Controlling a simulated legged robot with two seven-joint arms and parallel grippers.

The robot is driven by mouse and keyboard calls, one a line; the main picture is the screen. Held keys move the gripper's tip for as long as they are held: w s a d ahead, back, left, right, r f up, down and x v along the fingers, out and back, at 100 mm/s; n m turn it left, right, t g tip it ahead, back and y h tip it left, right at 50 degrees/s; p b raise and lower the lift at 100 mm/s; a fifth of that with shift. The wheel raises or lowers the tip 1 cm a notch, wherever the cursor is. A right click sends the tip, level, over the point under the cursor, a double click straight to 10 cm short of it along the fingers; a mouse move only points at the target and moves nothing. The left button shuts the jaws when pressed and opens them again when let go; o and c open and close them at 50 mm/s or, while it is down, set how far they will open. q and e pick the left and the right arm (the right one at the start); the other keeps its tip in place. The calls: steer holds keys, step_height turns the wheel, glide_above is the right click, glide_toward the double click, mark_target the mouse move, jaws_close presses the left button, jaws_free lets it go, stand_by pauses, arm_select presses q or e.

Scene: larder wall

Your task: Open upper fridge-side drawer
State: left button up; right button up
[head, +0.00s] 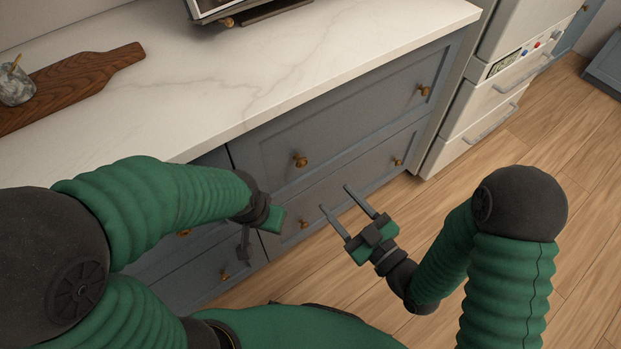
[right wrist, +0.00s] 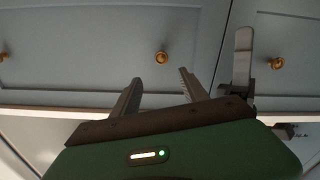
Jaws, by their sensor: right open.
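The upper fridge-side drawer (head: 350,112) is a blue-grey front under the counter, beside the fridge, and looks shut. Its two brass knobs are a near one (head: 300,160) and a far one (head: 424,91). My right gripper (head: 335,197) is open and empty, apart from the knobs, in front of the lower drawer (head: 345,183) in the head view. In the right wrist view its fingers (right wrist: 160,74) are spread below a brass knob (right wrist: 161,57); I cannot tell which drawer that knob is on. My left gripper (head: 244,243) hangs by the left cabinets, its finger gap unclear.
The white fridge (head: 490,100) stands at the right with bar handles. The marble counter (head: 300,60) overhangs the drawers and holds a wooden board (head: 85,75) and a small jar (head: 15,88). Wooden floor (head: 570,150) is clear at the right.

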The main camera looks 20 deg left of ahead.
mark_target(303, 165)
steer(key=b+x, duration=0.3)
steer(key=x, duration=0.8)
steer(key=shift+a+f, duration=0.15)
steer(key=shift+a, duration=0.3)
steer(key=shift+w, duration=0.25)
arm_select(q)
steer(key=x, duration=0.2)
steer(key=s+x, duration=0.1)
steer(key=x, duration=0.2)
steer(key=shift+a+f, duration=0.1)
arm_select(e)
steer(key=shift+a, duration=0.2)
steer(key=c, duration=0.5)
arm_select(q)
steer(key=shift+a, duration=0.15)
arm_select(e)
jaws_close()
